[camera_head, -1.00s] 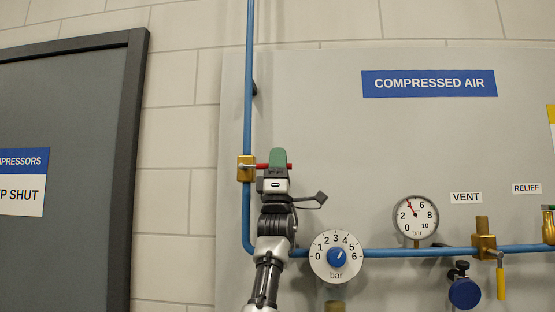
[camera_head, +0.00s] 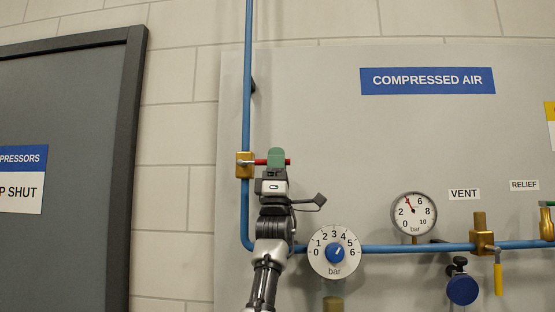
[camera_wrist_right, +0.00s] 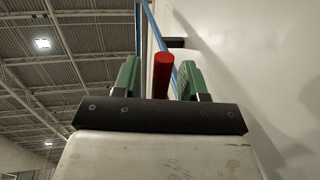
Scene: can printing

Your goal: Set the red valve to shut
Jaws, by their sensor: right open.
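The red valve is a brass body (camera_head: 244,165) on the vertical blue pipe, with a red handle (camera_head: 262,162) pointing level to the right, across the pipe. My right gripper (camera_head: 276,158) is at the handle's outer part and hides some of it; the red tip shows just right of the green fingers. In the right wrist view the red handle (camera_wrist_right: 162,76) stands between the two open green fingers (camera_wrist_right: 158,80), with a gap visible on each side. My left gripper is not in view.
A blue-knobbed regulator dial (camera_head: 335,252) sits close right of my right arm. A pressure gauge (camera_head: 414,212), a brass vent valve with a yellow handle (camera_head: 498,279) and a blue round part (camera_head: 462,290) are further right. A grey door (camera_head: 70,120) is at left.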

